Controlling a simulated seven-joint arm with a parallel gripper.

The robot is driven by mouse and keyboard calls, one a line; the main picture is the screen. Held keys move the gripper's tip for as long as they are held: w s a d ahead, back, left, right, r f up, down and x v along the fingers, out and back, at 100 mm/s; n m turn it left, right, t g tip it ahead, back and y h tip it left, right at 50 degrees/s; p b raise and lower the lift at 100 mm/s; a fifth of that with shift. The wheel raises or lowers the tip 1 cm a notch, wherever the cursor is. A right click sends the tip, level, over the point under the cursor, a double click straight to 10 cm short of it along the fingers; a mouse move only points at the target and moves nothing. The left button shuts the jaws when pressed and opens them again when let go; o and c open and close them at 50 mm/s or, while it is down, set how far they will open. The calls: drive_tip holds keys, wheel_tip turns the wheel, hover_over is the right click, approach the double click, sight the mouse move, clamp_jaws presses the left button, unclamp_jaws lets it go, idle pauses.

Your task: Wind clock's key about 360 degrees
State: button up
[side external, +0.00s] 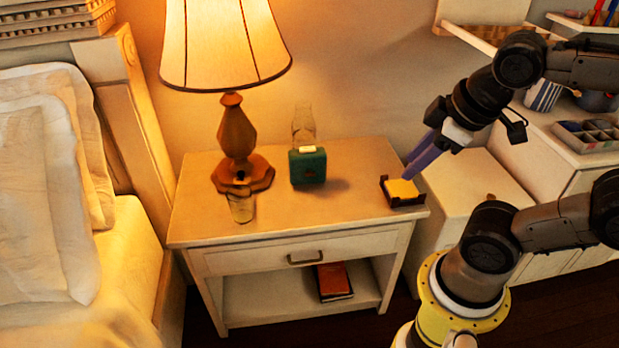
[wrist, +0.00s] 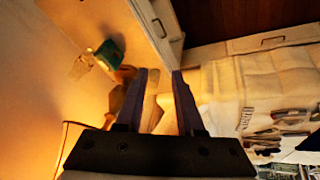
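The clock (side external: 308,170) is a small green box standing upright on the nightstand (side external: 345,210), right of the lamp. A cream-coloured piece (side external: 307,149) lies along its top edge; I cannot tell if this is the key. In the wrist view the clock (wrist: 106,52) shows as a teal shape at upper left, too small for detail. My gripper (side external: 407,176) is to the right of the clock, well apart from it, above the nightstand's right edge. In the wrist view my gripper (wrist: 160,73) has its two purple fingers apart, with nothing held between them.
A lit lamp (side external: 237,130) stands left of the clock. A clear glass-like object (side external: 303,122) is behind the clock, and another (side external: 241,207) lies before the lamp. A dark holder with yellow notes (side external: 402,189) sits under my fingertips.

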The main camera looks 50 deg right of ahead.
drive_tip(key=w+d+r+n+g+h, duration=0.2)
drive_tip(key=w+d+n+g+h, duration=0.4)
drive_tip(key=w+d+n, duration=0.45)
drive_tip(key=w+d+f+n+h, duration=0.1)
drive_tip(key=w+f+n+h, duration=0.1)
drive_tip(key=w+n+h, duration=0.3)
drive_tip(key=w+f+n+h, duration=0.2)
drive_tip(key=w+f+n, duration=0.1)
drive_tip(key=w+n, duration=0.4)
drive_tip(key=w+a+f+n+t+h, duration=0.2)
drive_tip(key=w+a+f+n+t, duration=0.1)
drive_tip(key=w+f+n, duration=0.4)
drive_tip(key=n+t, duration=0.5)
drive_tip(key=n, duration=0.3)
approach(310, 173)
drive_tip(key=shift+h, duration=0.3)
drive_tip(key=x, duration=0.8)
drive_tip(key=shift+f, duration=0.35)
drive_tip(key=shift+c, duration=0.2)
